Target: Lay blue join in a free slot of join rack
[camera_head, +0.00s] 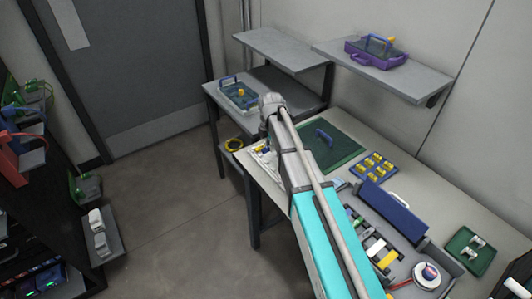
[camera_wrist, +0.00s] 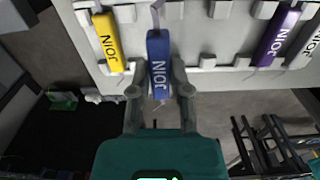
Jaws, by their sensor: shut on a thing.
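The join rack (camera_wrist: 193,28) is a pale slotted board across the top of the wrist view. A yellow join (camera_wrist: 107,42), a purple join (camera_wrist: 277,38) and a grey join (camera_wrist: 306,45) lie in it. The blue join (camera_wrist: 158,62) is between the fingertips of my gripper (camera_wrist: 159,92), which is shut on its near end. It lines up with the rack between the yellow and purple joins. I cannot tell whether it touches the rack. Empty space shows between the blue and purple joins. In the head view my arm hides the gripper and the blue join.
The worktable holds a green mat (camera_head: 345,144), a blue tray of yellow parts (camera_head: 373,167) and a dark blue case (camera_head: 393,211). Shelves (camera_head: 285,48) stand behind. A dark rack (camera_head: 40,230) is at the left. Open floor (camera_head: 175,190) lies between.

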